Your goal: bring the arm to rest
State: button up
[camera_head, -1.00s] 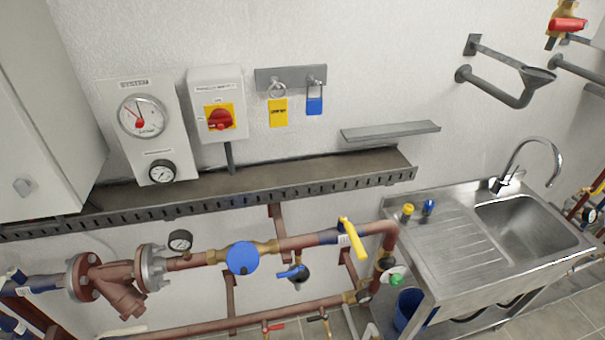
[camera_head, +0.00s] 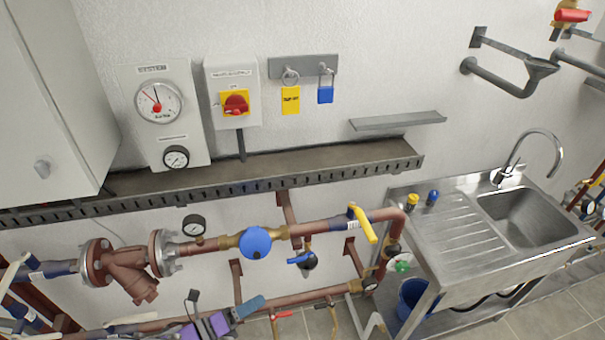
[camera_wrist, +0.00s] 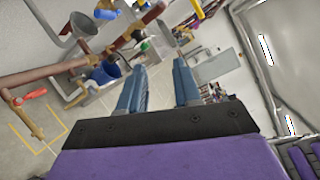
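My gripper (camera_head: 250,306) shows at the bottom of the head view, with a purple body and blue fingers. It is in front of the lower brown pipe (camera_head: 310,296), and the rest of my arm is mostly out of the picture. In the wrist view my gripper (camera_wrist: 160,84) has its two blue fingers apart with nothing between them. It is open and empty. The wrist view is tilted and looks across the room past the pipes.
Brown pipework with a blue round cap (camera_head: 256,243) and a yellow lever (camera_head: 363,224) runs along the wall. A steel sink (camera_head: 525,216) stands at the right, with a blue bucket (camera_head: 411,296) beneath. Open floor (camera_wrist: 35,135) shows in the wrist view.

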jog(key=d+r+m+g+b, duration=0.1)
jog(key=d+r+m+g, duration=0.35)
jog(key=d, duration=0.25)
jog(key=d+r+m+g+y, duration=0.1)
jog(key=d+r+m+g, duration=0.2)
jog(key=d+m, duration=0.4)
jog(key=d+r+m+g+b, duration=0.1)
jog(key=d+r+m+g, duration=0.3)
jog(key=d, duration=0.4)
jog(key=s+d+r+m+g+y+b, duration=0.25)
jog(key=s+d+m+y, duration=0.45)
jog(key=s+d+m, duration=0.5)
jog(key=s+a+m+t+y, duration=0.1)
jog(key=s+a+m+y, duration=0.1)
jog(key=s+m+y, duration=0.1)
jog(key=s+a+m+t+y+b, duration=0.1)
jog(key=s+a+m+y, duration=0.2)
jog(key=s+m, duration=0.3)
jog(key=shift+m, duration=0.75)
